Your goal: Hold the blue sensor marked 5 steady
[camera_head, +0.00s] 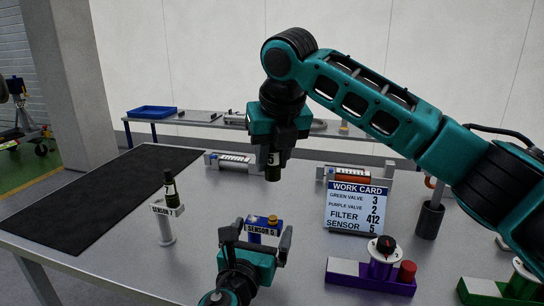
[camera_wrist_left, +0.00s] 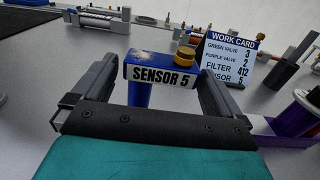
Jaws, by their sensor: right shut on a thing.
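The blue sensor (camera_head: 265,235) carries a white "SENSOR 5" label and a yellow-brown cap. It stands upright on a blue post on the table. It also shows in the left wrist view (camera_wrist_left: 140,95). My left gripper (camera_head: 262,240) is open, with one finger on each side of the sensor; in the left wrist view (camera_wrist_left: 160,85) the fingers look apart from it.
The work card (camera_head: 355,208) is behind right. A purple valve base (camera_head: 370,279) and a green one (camera_head: 500,292) are at front right. A black mat (camera_head: 95,200) covers the left side.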

